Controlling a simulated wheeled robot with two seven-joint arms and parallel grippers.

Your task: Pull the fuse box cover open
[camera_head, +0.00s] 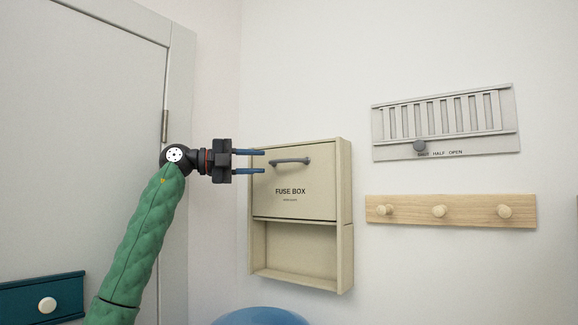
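The beige fuse box (346,215) is mounted on the wall in the middle of the view. Its cover (292,205), lettered FUSE BOX, fills the upper part of the front. A grey bar handle (291,161) runs across the upper part of the cover. Below the cover is an open, empty-looking recess. My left gripper (264,161) comes in from the left, with its two blue fingers apart and nothing between them. The fingertips overlap the cover's upper left in the picture, just left of the handle. I cannot tell whether they touch the cover. My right gripper is not in view.
A grey vent panel (444,143) with a slider knob (419,145) and a wooden peg rail (462,211) are on the wall to the right. A grey door (80,130) is at left, with a teal panel (70,298) low down. A blue rounded object (260,317) shows at the bottom.

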